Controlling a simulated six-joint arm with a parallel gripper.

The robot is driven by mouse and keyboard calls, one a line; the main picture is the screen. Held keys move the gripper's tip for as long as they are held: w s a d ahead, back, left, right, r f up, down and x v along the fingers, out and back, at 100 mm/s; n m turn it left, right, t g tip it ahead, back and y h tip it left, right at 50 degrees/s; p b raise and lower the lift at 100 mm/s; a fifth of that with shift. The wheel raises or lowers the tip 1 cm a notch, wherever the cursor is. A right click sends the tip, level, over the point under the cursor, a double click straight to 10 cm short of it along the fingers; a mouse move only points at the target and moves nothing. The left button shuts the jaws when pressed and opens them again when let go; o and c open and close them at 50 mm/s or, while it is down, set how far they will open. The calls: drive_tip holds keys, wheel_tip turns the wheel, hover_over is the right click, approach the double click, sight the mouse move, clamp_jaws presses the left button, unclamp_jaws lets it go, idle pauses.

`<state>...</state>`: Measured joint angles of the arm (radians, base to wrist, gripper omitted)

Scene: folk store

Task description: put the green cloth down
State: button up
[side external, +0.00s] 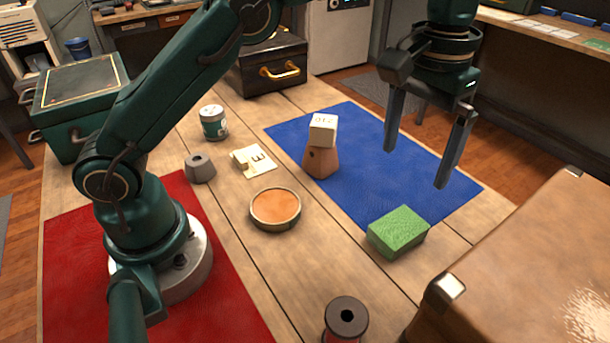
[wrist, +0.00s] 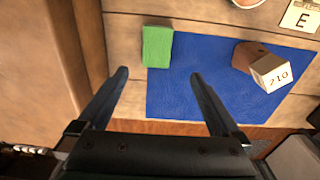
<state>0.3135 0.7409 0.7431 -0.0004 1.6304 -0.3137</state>
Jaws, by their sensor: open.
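The green cloth (side external: 399,231) is a folded block lying at the near corner of the blue mat (side external: 386,145), partly on the mat and partly on the wooden table. In the wrist view the green cloth (wrist: 157,46) lies at the mat's upper left corner, beyond the fingertips. My gripper (side external: 417,160) is open and empty, held above the table over the far right part of the blue mat. In the wrist view my gripper (wrist: 158,74) shows its two fingers wide apart, with nothing between them.
On the mat, a white block marked 210 (side external: 323,130) sits tilted on a brown wooden block (side external: 320,162). A large brown case (side external: 525,262) stands close to the cloth. A spool (side external: 346,318), round orange dish (side external: 275,208) and letter card (side external: 253,161) are on the table.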

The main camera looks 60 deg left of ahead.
drive_tip(key=s+a+r+t, duration=0.3)
drive_tip(key=s+a+r, duration=0.3)
drive_tip(key=s+a, duration=0.2)
drive_tip(key=s+a+f+t, duration=0.2)
drive_tip(key=s+f, duration=0.3)
drive_tip(key=s, duration=0.4)
drive_tip(key=shift+s+a+f, duration=0.3)
drive_tip(key=shift+s+a, duration=0.1)
drive_tip(key=shift+a, duration=0.2)
